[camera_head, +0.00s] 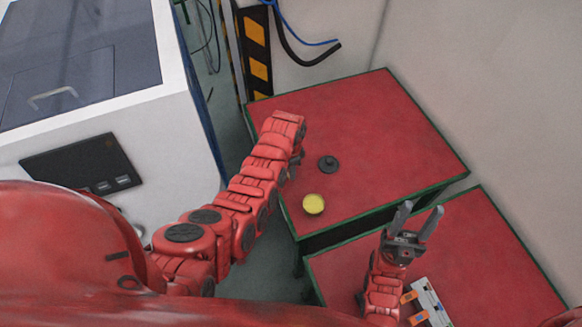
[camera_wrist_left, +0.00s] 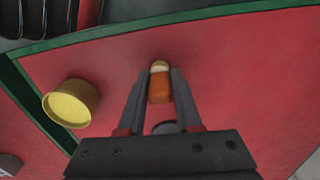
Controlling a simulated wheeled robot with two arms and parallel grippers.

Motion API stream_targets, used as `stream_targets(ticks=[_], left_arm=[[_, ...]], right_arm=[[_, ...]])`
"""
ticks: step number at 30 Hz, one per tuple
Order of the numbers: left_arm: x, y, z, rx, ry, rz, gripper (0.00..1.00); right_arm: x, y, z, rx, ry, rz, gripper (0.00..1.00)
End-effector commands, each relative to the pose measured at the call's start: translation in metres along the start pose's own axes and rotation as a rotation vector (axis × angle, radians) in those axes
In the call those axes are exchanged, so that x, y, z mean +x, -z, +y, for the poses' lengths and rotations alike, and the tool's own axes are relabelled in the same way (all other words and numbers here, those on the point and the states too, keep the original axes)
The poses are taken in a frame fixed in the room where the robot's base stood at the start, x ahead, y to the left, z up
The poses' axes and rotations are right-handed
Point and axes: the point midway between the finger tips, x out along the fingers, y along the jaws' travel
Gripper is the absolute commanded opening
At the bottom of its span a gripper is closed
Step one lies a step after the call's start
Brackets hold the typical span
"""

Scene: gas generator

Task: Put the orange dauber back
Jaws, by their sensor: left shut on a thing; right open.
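In the left wrist view, the orange dauber (camera_wrist_left: 159,90) with a pale rounded tip is between the two fingers of my left gripper (camera_wrist_left: 160,78), which is shut on it. The red tabletop shows behind it; I cannot tell how high it is above the surface. In the head view, the end of my left arm is over the far red table, and its fingers and the dauber are hidden. My right gripper (camera_head: 418,212) is open and empty, over the near red table.
A yellow round container (camera_head: 313,204) and a black lid-like disc (camera_head: 328,163) are on the far table (camera_head: 360,110). The yellow container also shows in the left wrist view (camera_wrist_left: 70,103). The near table (camera_head: 480,250) is mostly clear. A white cabinet (camera_head: 170,130) stands at left.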

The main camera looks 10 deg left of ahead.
Motion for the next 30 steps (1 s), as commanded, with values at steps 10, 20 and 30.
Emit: stream_targets(ticks=[10,20,30], left_arm=[[0.000,0.001,-0.001,0.000,0.002,0.002,0.63],[-0.001,0.001,-0.001,0.000,0.003,0.002,0.63],[-0.032,0.002,-0.002,0.000,0.008,0.005,0.63]], right_arm=[[-0.001,0.000,0.000,0.000,0.000,0.000,0.50],[-0.001,0.000,0.000,0.000,0.000,0.000,0.50],[-0.015,-0.003,-0.001,0.000,0.000,0.000,0.50]])
